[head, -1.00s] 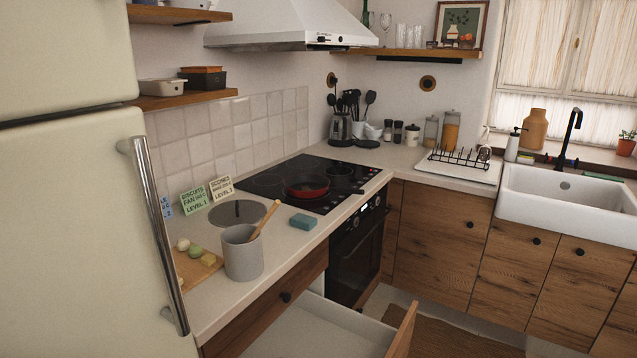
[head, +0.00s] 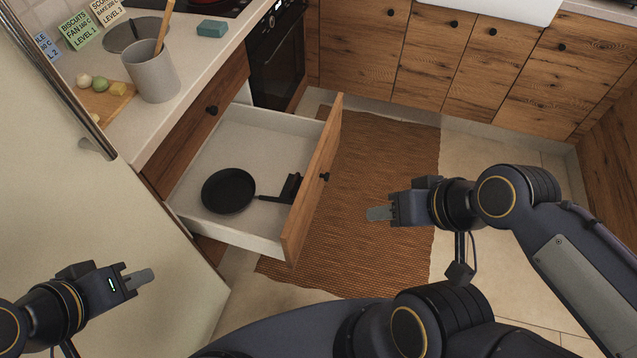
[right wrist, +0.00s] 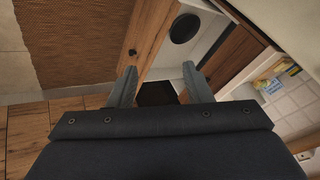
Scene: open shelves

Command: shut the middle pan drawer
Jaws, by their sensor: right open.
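The middle pan drawer (head: 268,134) stands pulled far out below the counter, with a wooden front (head: 312,190) and a dark knob (head: 324,176). A black frying pan (head: 229,190) lies inside it, handle toward the front. My right gripper (head: 378,213) is apart from the drawer front, to its right, above the mat. In the right wrist view, its two fingers (right wrist: 160,88) are spread and empty, with the drawer front and knob (right wrist: 132,52) beyond them. My left gripper (head: 140,279) is at lower left, in front of the fridge; its finger gap cannot be made out.
The cream fridge (head: 70,200) stands at left, close to the drawer. A shut upper drawer (head: 200,120) is above the open one. The counter holds a grey utensil pot (head: 152,72) and a board (head: 104,104). The brown mat (head: 385,150) leaves free floor.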

